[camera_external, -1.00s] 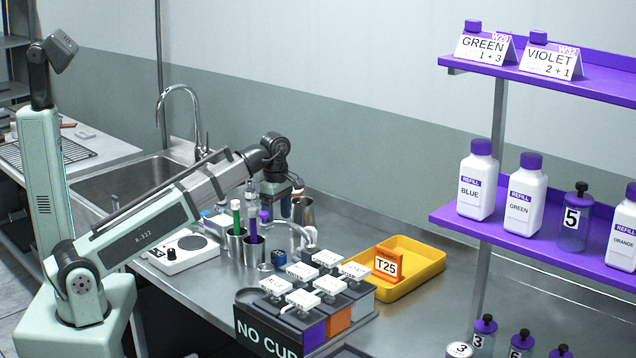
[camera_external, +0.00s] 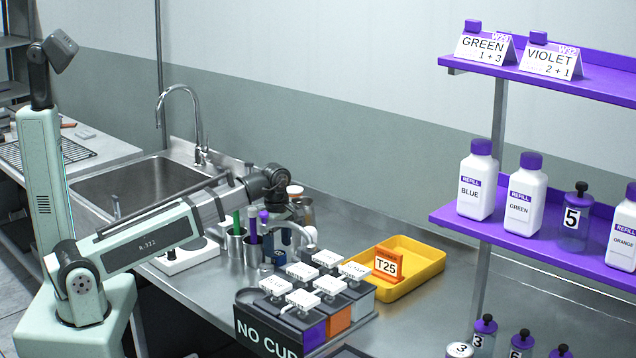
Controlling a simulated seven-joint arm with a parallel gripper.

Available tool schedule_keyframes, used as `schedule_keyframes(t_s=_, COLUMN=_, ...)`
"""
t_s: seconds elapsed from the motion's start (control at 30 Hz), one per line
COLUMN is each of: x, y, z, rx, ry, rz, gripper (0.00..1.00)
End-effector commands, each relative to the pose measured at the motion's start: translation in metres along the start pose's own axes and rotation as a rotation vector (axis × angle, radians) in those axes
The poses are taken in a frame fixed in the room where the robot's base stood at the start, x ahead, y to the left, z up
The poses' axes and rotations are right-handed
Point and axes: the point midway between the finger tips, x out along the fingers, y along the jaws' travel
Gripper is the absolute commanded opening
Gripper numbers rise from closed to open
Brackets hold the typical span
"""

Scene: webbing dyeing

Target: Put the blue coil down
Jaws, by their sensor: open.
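My gripper (camera_external: 275,212) points down below the dark wrist, low over the cluster behind the tube holders. Its fingertips are partly hidden by the tubes and a pale curved pipe, and the jaws are open. A small dark blue item (camera_external: 279,257) sits on the steel counter just below and in front of the gripper; it may be the blue coil, but it is too small to be sure. Another dark blue shape (camera_external: 286,236) shows close under the gripper. I cannot tell whether it touches the fingers.
Metal cups with green and purple tubes (camera_external: 251,228) stand left of the gripper. A rack of white-tagged blocks (camera_external: 305,310) is in front. A yellow tray (camera_external: 425,276) with an orange T25 sign (camera_external: 387,264) lies right. The sink (camera_external: 130,190) is behind left; counter right of the tray is clear.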

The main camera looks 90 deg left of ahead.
Motion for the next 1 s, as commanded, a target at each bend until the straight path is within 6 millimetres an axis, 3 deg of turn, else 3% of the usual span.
schedule_keyframes(t_s=0.2, x=0.026, y=-0.001, z=0.000, rx=0.000, ry=0.001, rz=-0.002, gripper=0.78)
schedule_keyframes(t_s=0.53, x=0.031, y=0.000, z=0.000, rx=0.000, ry=0.000, rz=0.000, gripper=0.77)
schedule_keyframes(t_s=1.0, x=0.031, y=0.000, z=0.000, rx=0.000, ry=0.000, rz=0.000, gripper=0.32)
